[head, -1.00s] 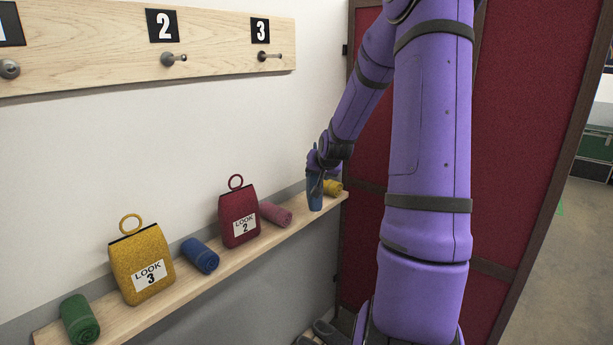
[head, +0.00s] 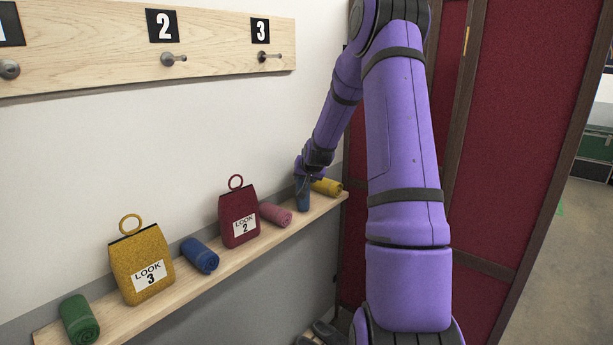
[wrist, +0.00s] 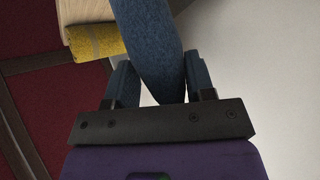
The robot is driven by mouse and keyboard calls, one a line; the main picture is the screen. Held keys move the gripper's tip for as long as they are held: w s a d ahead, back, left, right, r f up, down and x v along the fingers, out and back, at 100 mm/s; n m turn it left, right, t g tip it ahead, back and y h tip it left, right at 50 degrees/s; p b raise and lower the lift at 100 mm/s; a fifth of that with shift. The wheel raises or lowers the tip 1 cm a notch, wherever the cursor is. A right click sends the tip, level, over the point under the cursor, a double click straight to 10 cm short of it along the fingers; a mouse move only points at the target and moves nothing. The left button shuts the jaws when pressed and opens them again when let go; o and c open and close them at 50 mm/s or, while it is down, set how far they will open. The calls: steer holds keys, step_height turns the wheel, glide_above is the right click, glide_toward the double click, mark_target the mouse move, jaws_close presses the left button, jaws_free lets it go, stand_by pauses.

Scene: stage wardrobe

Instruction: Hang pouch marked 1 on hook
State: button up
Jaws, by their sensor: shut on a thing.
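My gripper (head: 304,176) is shut on a blue fabric pouch (head: 303,197) at the far right end of the shelf. In the wrist view the blue pouch (wrist: 151,40) sits between the two fingers of my gripper (wrist: 163,84). No label or number shows on it, and I cannot tell whether it touches the shelf. The rail (head: 105,38) on the wall carries a hook at the left edge (head: 9,69), beneath a cut-off number plate, a hook under 2 (head: 173,59) and a hook under 3 (head: 268,57). All three hooks are empty.
The shelf (head: 190,285) holds a yellow pouch marked 3 (head: 140,262), a red pouch marked 2 (head: 238,213), and green (head: 80,320), blue (head: 200,255), pink (head: 275,214) and yellow (head: 326,187) rolls. Dark red panels (head: 520,120) stand right. The wall between shelf and rail is clear.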

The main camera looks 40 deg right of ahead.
steer(key=shift+f, duration=0.1)
steer(key=o, duration=1.2)
steer(key=shift+o, duration=0.2)
steer(key=shift+s+r, duration=0.15)
steer(key=shift+r, duration=0.15)
steer(key=v, duration=1.2)
steer(key=s+a+r+n+g+y, duration=0.1)
steer(key=s+a+r+n, duration=0.2)
steer(key=a, duration=0.7)
steer(key=s+a+r+n+g, duration=0.15)
steer(key=s+a+r, duration=0.3)
steer(key=a, duration=0.65)
steer(key=s+a+r+n+y, duration=0.1)
steer(key=s+a+r+n, duration=0.1)
steer(key=s+a, duration=0.4)
steer(key=s+a+r+n+y, duration=0.2)
steer(key=s+a, duration=0.5)
steer(key=s, duration=0.6)
steer(key=shift+n, duration=0.35)
